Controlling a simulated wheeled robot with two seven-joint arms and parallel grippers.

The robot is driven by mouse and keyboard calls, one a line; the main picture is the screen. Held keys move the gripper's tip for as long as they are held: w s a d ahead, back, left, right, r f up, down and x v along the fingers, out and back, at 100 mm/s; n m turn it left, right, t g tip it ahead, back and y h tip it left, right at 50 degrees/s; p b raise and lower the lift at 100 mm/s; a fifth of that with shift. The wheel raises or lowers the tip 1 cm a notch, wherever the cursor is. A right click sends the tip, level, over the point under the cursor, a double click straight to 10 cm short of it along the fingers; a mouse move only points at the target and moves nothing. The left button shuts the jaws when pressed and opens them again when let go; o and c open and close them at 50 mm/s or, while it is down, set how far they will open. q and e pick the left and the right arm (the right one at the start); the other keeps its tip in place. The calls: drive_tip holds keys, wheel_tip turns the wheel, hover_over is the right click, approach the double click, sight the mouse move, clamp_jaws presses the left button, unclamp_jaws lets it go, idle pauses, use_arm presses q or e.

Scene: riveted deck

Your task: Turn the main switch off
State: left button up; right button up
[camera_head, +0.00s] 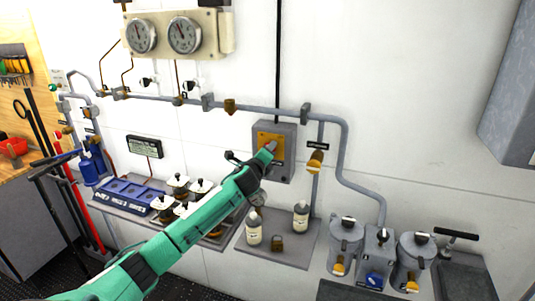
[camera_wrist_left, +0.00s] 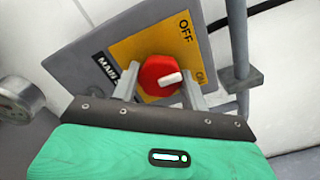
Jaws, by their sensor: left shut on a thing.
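The main switch is a red round knob (camera_wrist_left: 160,76) with a white pointer mark. It sits on a yellow plate on a grey wall box (camera_head: 289,172). In the left wrist view the white mark points right, towards the word ON; OFF is printed higher up on the plate. The start of a label, "MAIN", shows at the left. My left gripper (camera_head: 266,156) reaches the box from the lower left. In the left wrist view its fingers (camera_wrist_left: 160,88) are on both sides of the red knob and shut on it. My right gripper is in neither view.
A grey pipe (camera_head: 335,119) runs along the wall above and right of the box. A yellow-handled valve (camera_head: 315,160) is close to its right. Grey canisters (camera_head: 345,240) stand at lower right.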

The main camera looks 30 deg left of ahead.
use_arm(q)
drive_tip(key=n, duration=0.4)
drive_tip(key=shift+f+n+b, duration=0.1)
drive_tip(key=shift+n+b, duration=0.25)
drive_tip(key=shift+n, duration=0.05)
drive_tip(key=n, duration=0.2)
drive_tip(key=shift+n, duration=0.4)
drive_tip(key=shift+n+b, duration=0.3)
drive_tip(key=shift+n, duration=0.6)
drive_tip(key=o, duration=1)
drive_tip(key=shift+s, duration=0.1)
